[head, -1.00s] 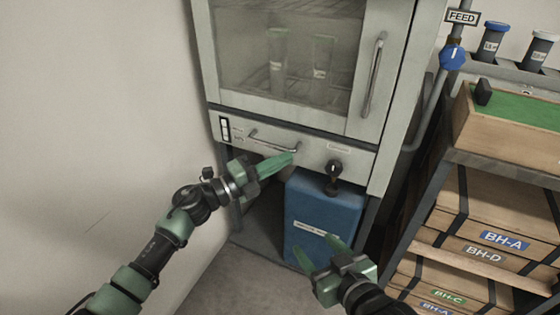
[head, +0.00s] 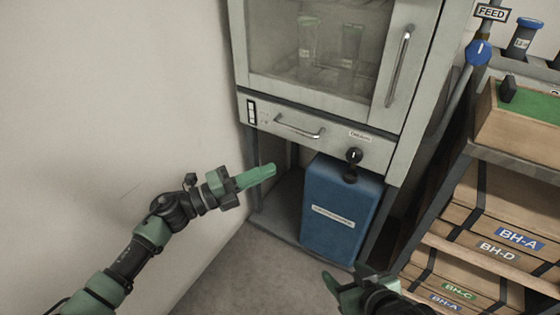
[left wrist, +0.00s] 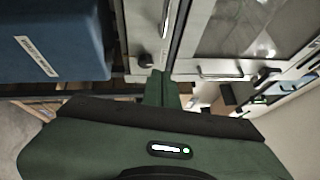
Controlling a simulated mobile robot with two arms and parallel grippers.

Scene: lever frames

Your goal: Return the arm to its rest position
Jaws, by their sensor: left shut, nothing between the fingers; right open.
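My left arm (head: 140,250) reaches in from the left in the head view. Its gripper (head: 262,172) is shut and empty, in the air in front of the cabinet's lower part, left of the blue container. In the left wrist view the closed fingers (left wrist: 160,88) point toward the cabinet, touching nothing that I can see. My right gripper (head: 333,288) is low in the head view, below the blue container. It is open and empty, seen partly end-on.
A grey cabinet (head: 235,45) with a glass door, handle (head: 300,128) and black knob (head: 354,156) stands ahead. Under it is a blue container (head: 345,205). A shelf with labelled wooden boxes (head: 500,235) stands at right. A bare wall is at left.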

